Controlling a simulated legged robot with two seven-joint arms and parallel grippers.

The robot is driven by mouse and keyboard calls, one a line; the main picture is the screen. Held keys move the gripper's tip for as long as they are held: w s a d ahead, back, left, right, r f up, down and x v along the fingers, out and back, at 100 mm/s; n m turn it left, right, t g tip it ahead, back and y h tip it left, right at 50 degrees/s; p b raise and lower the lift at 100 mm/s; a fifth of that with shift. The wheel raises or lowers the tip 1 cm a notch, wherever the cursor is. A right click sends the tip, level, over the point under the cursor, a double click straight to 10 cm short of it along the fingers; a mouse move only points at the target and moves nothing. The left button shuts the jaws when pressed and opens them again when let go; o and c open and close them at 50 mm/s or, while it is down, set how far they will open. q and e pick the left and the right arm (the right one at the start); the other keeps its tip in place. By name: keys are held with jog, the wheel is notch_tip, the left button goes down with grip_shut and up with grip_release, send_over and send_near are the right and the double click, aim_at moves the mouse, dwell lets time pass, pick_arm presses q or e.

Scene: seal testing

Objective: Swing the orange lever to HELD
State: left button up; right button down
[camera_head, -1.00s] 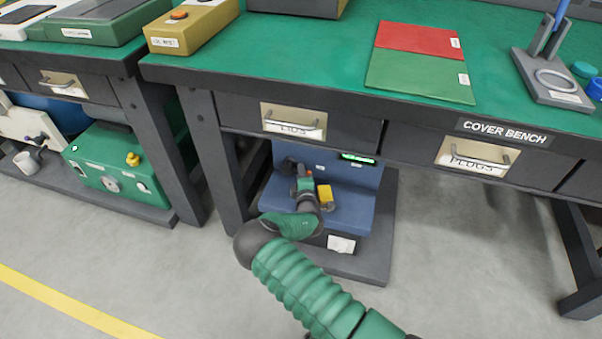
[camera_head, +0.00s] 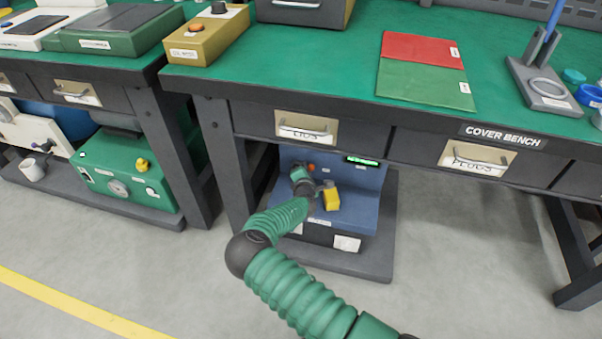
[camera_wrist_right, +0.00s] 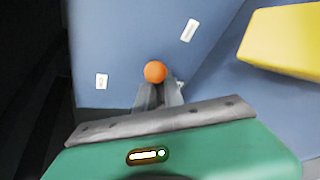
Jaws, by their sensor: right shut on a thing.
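The orange lever's round knob (camera_wrist_right: 155,72) shows in the right wrist view, at the tips of my right gripper (camera_wrist_right: 158,88). The gripper is shut on the lever just below the knob. In the head view the orange knob (camera_head: 311,166) is a small spot on the blue machine (camera_head: 362,212) under the bench, with my right gripper (camera_head: 304,178) at it. The lever's shaft is mostly hidden by the fingers. The small labels beside the lever are too blurred to read. My left gripper is not in view.
A yellow block (camera_head: 332,199) sits on the blue machine just right of my gripper. The cover bench (camera_head: 300,83) with its drawers overhangs the machine. A bench leg (camera_head: 226,165) stands to the left. Open floor (camera_head: 470,260) lies to the right.

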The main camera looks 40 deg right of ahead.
jog(key=shift+w+a+r+n+g+h, duration=0.15)
jog(key=shift+r+n+g+h, duration=0.2)
jog(key=shift+n, duration=0.25)
jog(key=shift+w+a+r+n+g+h, duration=0.1)
jog(key=shift+w+r+n+g+h, duration=0.1)
jog(key=shift+n+g, duration=0.35)
jog(key=shift+w+a+r+n+g+h+p, duration=0.2)
jog(key=shift+n+h+p, duration=0.1)
jog(key=shift+n, duration=0.2)
jog(key=shift+w+a+r+n+g+h+p, duration=0.1)
jog(key=shift+w+a+n+g+h+p, duration=0.15)
jog(key=shift+n, duration=0.2)
jog(key=shift+w+a+r+n+g, duration=0.1)
jog(key=shift+w+a+n+g, duration=0.1)
jog(key=shift+n+g, duration=0.25)
jog(key=shift+w+a+n+g+h+p, duration=0.4)
jog(key=shift+n+h, duration=0.3)
jog(key=shift+n, duration=0.25)
jog(key=shift+w+r, duration=0.1)
jog(key=shift+w, duration=0.05)
jog(key=c, duration=1.5)
grip_release()
jog(key=shift+o, duration=0.2)
